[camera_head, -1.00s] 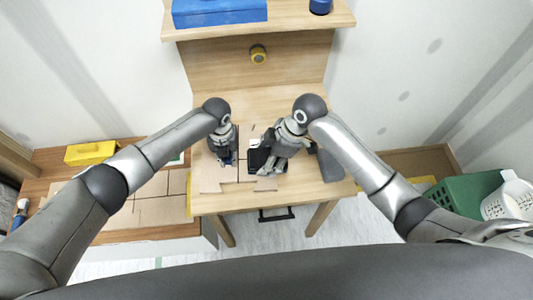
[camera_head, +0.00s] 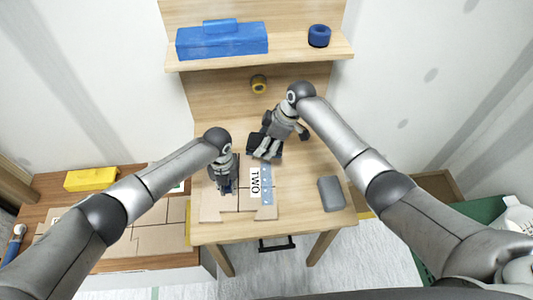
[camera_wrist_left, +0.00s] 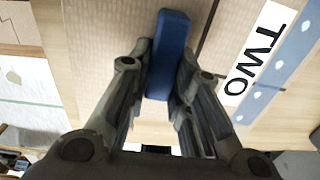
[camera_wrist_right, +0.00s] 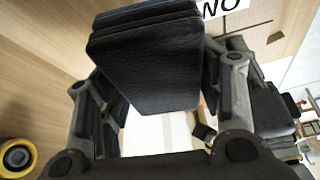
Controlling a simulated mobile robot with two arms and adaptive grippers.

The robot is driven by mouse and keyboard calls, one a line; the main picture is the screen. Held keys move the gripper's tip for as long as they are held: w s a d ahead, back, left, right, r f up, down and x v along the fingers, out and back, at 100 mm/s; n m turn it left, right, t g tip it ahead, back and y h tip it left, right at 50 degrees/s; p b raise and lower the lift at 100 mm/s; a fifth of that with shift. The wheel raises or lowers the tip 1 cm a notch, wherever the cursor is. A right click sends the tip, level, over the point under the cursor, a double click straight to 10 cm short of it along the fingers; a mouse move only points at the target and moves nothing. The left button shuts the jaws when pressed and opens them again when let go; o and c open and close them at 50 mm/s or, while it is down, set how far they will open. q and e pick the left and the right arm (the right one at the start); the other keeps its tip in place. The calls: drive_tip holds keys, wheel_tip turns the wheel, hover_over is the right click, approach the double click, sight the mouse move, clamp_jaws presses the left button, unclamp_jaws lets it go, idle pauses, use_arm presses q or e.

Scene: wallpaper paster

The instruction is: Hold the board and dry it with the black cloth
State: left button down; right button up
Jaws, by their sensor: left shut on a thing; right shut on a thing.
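The board (camera_head: 265,212) is a flat tan panel lying on the wooden desk (camera_head: 300,212). A white label reading "TWO" (camera_head: 255,181) and a blue strip with pale spots (camera_head: 266,185) lie on its right part. My left gripper (camera_head: 228,188) is over the board's left part, shut on a blue block (camera_wrist_left: 170,55) that stands against the board. My right gripper (camera_head: 264,150) is shut on the black cloth, a thick, leather-like pad (camera_wrist_right: 150,60). It holds it at the board's far edge, just beyond the label; whether the pad touches the board is unclear.
A grey block (camera_head: 330,193) lies on the desk at right. A yellow tape roll (camera_head: 258,84) is at the desk's back. A blue toolbox (camera_head: 222,42) and blue roll (camera_head: 319,36) sit on the shelf. The side table at left holds a yellow box (camera_head: 91,180).

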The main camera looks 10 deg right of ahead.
drive_tip(key=shift+w, duration=0.15)
drive_tip(key=shift+f, duration=3.2)
